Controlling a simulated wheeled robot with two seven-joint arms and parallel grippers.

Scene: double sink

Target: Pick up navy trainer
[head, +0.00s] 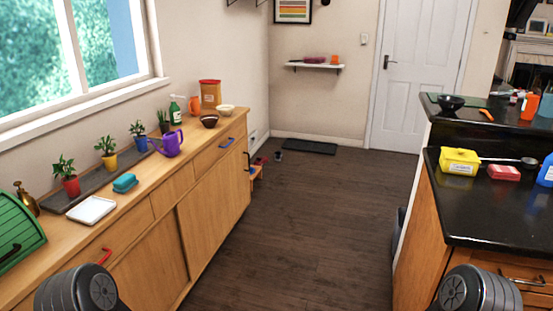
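A small dark shoe, which looks like the navy trainer (279,156), lies on the wooden floor at the far end of the room, just left of the dark doormat. It is too small in the head view to make out its details or exact colour. A reddish item, perhaps another shoe (259,161), is beside it to the left, by the end of the cabinet. Only rounded dark parts of my two arms show at the bottom left and bottom right corners. Neither gripper is in view, and both are far from the trainer.
A long wooden cabinet (215,178) with plants and a watering can (168,144) runs along the left. A black-topped counter (500,210) stands on the right. The dark floor (315,220) between them is clear up to the doormat (309,148) and white door (420,75).

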